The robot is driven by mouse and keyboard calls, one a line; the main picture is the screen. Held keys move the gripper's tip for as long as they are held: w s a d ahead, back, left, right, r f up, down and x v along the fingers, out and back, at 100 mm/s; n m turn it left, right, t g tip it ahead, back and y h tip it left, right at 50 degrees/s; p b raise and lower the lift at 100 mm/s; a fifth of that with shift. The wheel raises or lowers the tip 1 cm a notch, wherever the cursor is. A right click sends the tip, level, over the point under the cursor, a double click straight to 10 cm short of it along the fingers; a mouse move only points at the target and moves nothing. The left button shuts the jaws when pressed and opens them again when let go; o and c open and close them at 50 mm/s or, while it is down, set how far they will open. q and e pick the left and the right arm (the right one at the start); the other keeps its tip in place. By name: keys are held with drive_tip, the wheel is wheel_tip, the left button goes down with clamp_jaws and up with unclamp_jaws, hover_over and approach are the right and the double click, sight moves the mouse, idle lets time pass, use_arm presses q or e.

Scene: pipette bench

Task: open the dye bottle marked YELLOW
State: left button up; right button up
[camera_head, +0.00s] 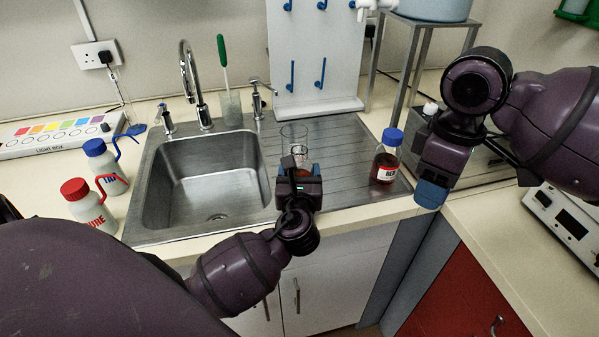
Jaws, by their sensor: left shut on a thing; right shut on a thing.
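My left gripper (300,171) is over the front of the steel drainer, shut on a small open-topped glass bottle (301,154) with a reddish-amber tint. The fingers hide most of this bottle, and no label on it shows. No cap is visible on its mouth. My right gripper (432,193) is raised at the right, beyond the drainer's right edge and apart from the held bottle. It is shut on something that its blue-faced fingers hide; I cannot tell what. No label reading YELLOW is visible.
A blue-capped bottle marked RED (385,160) stands on the drainer (342,142) between my grippers. A clear beaker (293,132) stands behind the held bottle. The sink (213,182) and two wash bottles, blue-topped (108,170) and red-topped (90,207), are left. A peg rack (318,50) stands behind.

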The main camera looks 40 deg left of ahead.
use_arm(q)
drive_tip(key=o, duration=1.7)
drive_tip(key=shift+f, duration=0.1)
